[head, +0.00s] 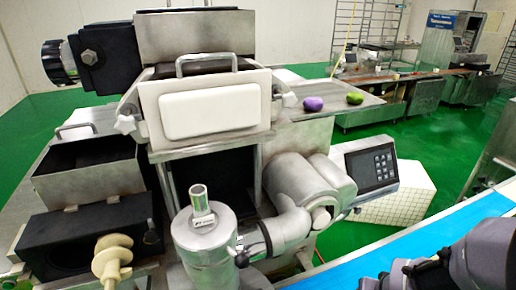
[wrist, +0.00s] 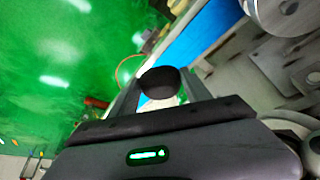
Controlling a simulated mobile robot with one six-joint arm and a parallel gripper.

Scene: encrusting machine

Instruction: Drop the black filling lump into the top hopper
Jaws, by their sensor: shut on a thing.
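The black filling lump (wrist: 160,82) is a dark rounded piece held between the two fingers of my gripper (wrist: 160,90) in the wrist view. My gripper is shut on it. In the head view, dark parts of my arm and gripper show at the bottom right, low beside the blue belt, and the lump cannot be made out there. The top hopper (head: 195,36) is a steel box on top of the machine at upper left, well away from my gripper. Its inside is hidden from this angle.
A lower open steel bin (head: 85,178) stands at the left of the machine. A blue conveyor belt (head: 400,245) crosses the lower right. A control panel (head: 372,168) juts out before it. Purple (head: 313,103) and green (head: 354,98) lumps lie on a steel table behind.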

